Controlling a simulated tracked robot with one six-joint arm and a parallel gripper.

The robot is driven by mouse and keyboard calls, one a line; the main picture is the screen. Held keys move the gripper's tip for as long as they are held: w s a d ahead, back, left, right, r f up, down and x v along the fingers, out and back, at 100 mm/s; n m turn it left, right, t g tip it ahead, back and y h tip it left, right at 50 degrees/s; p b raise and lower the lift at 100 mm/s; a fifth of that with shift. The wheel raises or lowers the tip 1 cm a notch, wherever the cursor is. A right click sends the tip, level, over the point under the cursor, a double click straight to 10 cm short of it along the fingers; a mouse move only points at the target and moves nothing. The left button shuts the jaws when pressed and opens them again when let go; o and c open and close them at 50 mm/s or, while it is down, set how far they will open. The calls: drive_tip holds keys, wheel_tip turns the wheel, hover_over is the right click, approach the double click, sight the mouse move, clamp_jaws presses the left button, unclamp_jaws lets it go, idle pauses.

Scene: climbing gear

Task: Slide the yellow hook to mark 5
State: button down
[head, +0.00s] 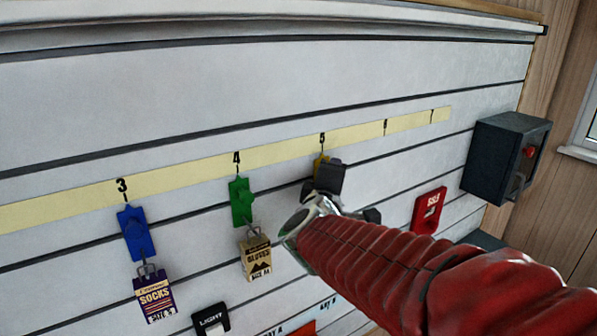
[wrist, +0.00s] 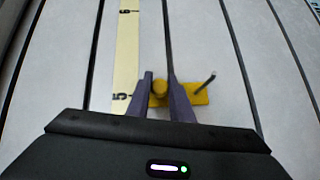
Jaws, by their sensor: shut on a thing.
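The yellow hook (head: 319,163) sits on the slatted wall just under mark 5 (head: 322,138) of the pale yellow number strip (head: 280,146). My gripper (head: 326,176) covers most of it in the head view. In the wrist view my gripper (wrist: 161,80) has its two fingers on either side of the round knob of the yellow hook (wrist: 200,98), shut on it. There the hook's plate is about level with mark 5 (wrist: 121,97), and its metal prong shows with nothing hanging on it.
A green hook (head: 241,202) with a gloves tag is under mark 4, and a blue hook (head: 137,233) with a socks tag under mark 3. A red card (head: 429,210) and a dark box (head: 505,157) are at the right. The slat between marks 5 and 7 looks clear.

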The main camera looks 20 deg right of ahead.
drive_tip(key=shift+f, duration=0.2)
drive_tip(key=c, duration=1.6)
unclamp_jaws()
drive_tip(key=shift+r, duration=0.1)
drive_tip(key=shift+v, duration=6.85)
drive_tip(key=shift+s, duration=0.15)
